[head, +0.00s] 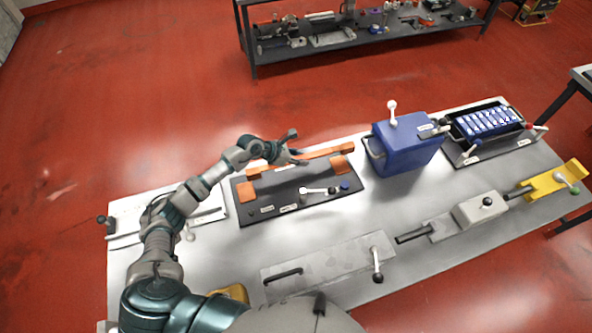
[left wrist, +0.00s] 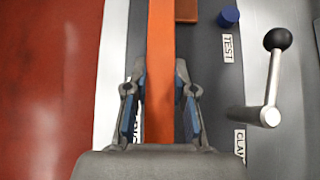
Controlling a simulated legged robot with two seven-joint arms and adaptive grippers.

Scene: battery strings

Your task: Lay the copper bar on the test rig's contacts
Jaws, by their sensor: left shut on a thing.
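My left gripper (head: 298,158) is shut on the long orange copper bar (head: 325,153). The bar also shows in the left wrist view (left wrist: 160,60), running between the two blue-padded fingers (left wrist: 160,105). The test rig (head: 275,207) is a dark board on the bench with two orange contact blocks, a left one (head: 246,192) and a right one (head: 341,165). In the head view the bar lies along the rig's far edge, behind both blocks. In the left wrist view it passes beside one contact (left wrist: 187,10), not over it. Its exact height is unclear. My right gripper is out of view.
The rig carries a clamp lever with a black ball (left wrist: 278,39), a blue button (left wrist: 228,17) and labels. A blue box (head: 405,150) with an upright handle stands to the right, beside a battery tray (head: 490,122). A grey plate (head: 330,265) lies in front.

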